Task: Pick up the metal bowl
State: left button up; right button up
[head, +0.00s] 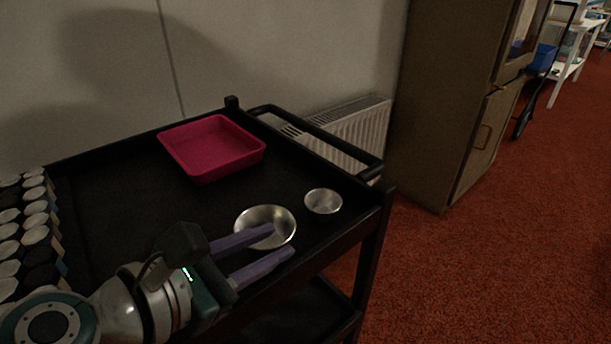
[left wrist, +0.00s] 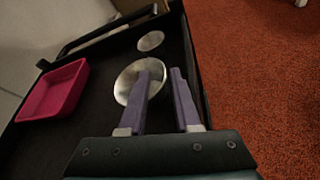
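A round, shiny metal bowl (head: 262,215) sits on the black cart top near its front right part. It also shows in the left wrist view (left wrist: 128,83). A smaller metal bowl (head: 323,201) stands just right of it, and it shows in the left wrist view (left wrist: 151,41). My left gripper (head: 282,241) is open, with two purple fingers apart. One finger reaches over the inside of the larger bowl, the other lies outside its near rim. The fingers partly hide that rim, and I cannot tell whether they touch it. The wrist view shows the open fingers (left wrist: 161,72). My right gripper is not in view.
A pink square tray (head: 211,148) sits at the back of the black cart (head: 120,190). Several white-topped jars (head: 35,205) line the left edge. The cart has a raised rim and a handle (head: 315,138). A radiator (head: 350,130) and a cabinet (head: 450,90) stand behind.

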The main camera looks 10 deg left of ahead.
aim_at(284, 223)
pick_arm(q)
jog(key=x, duration=0.2)
jog(key=shift+w+d+f, duration=0.1)
jog(key=shift+w+d, duration=0.05)
jog(key=shift+w, duration=0.1)
grip_shut()
